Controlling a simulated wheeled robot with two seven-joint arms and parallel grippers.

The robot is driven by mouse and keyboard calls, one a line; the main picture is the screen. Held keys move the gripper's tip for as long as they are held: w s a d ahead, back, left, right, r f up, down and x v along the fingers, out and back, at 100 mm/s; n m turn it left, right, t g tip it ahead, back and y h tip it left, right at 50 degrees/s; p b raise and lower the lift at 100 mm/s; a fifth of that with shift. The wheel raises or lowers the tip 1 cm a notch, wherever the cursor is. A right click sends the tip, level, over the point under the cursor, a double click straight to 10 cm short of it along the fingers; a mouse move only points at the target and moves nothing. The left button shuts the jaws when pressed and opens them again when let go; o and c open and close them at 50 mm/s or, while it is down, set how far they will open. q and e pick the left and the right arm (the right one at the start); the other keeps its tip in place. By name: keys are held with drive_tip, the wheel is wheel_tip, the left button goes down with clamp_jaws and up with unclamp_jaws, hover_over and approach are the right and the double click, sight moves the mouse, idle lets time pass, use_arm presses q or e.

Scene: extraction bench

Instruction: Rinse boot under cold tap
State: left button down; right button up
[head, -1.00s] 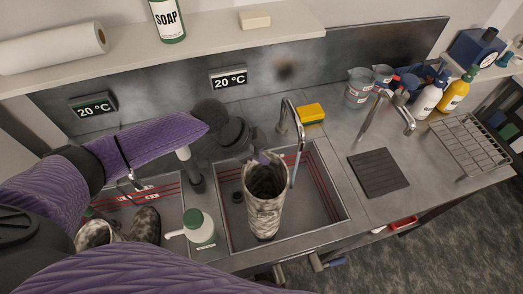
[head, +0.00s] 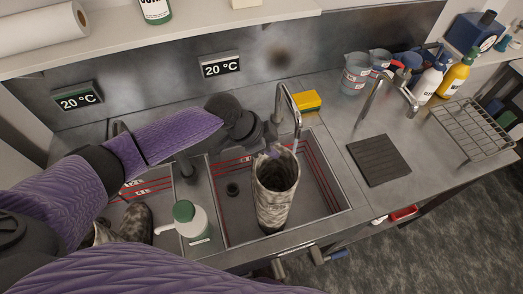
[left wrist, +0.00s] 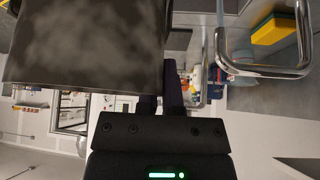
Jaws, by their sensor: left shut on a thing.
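A muddy, mottled boot (head: 275,207) stands about upright in the right sink basin (head: 325,190), with its open top toward me. My left gripper (head: 270,151) is shut on the rim of its shaft at the back. The boot also fills the upper left of the left wrist view (left wrist: 85,45), dark and smeared. The curved tap (head: 279,104) ends just over the right side of the boot's opening; I cannot tell if water runs now. A second muddy boot (head: 136,222) is in the left basin, partly hidden by my arm. My right gripper is not in view.
A white bottle with a green cap (head: 190,222) stands on the divider between basins. A yellow sponge (head: 307,101) lies behind the tap. A dark mat (head: 379,160), jugs (head: 355,80), spray bottles (head: 458,82) and a wire rack (head: 470,130) are to the right.

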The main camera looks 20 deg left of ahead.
use_arm(q)
drive_tip(key=w+d+b, duration=0.4)
drive_tip(key=w+d, duration=0.1)
drive_tip(key=d, duration=0.3)
drive_tip(key=shift+w+b, duration=0.25)
drive_tip(key=shift+b, duration=0.05)
drive_tip(key=shift+r, duration=0.1)
drive_tip(key=shift+d, duration=0.1)
drive_tip(key=shift+w+d+b, duration=0.3)
drive_tip(key=shift+d+b, duration=0.05)
drive_tip(key=shift+d, duration=0.05)
